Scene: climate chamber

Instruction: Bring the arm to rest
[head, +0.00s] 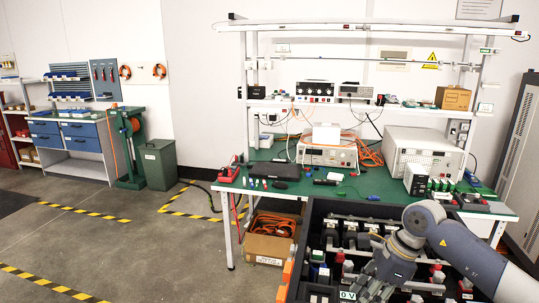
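One arm of mine (460,245), grey-blue and bent, comes in from the right edge at the bottom of the head view. My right gripper (370,290) is at its end, pointing down over a black crate. Its fingertips are small and partly cut by the lower edge, so I cannot tell whether it is open or shut. No held thing can be made out in it. My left gripper is not in view.
The black crate (312,222) holds several dark, red and white items below my arm. Behind it stands a green-topped workbench (240,185) with instruments and cables. A cardboard box (268,245) sits under the bench. The floor at left, with yellow-black tape, is clear.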

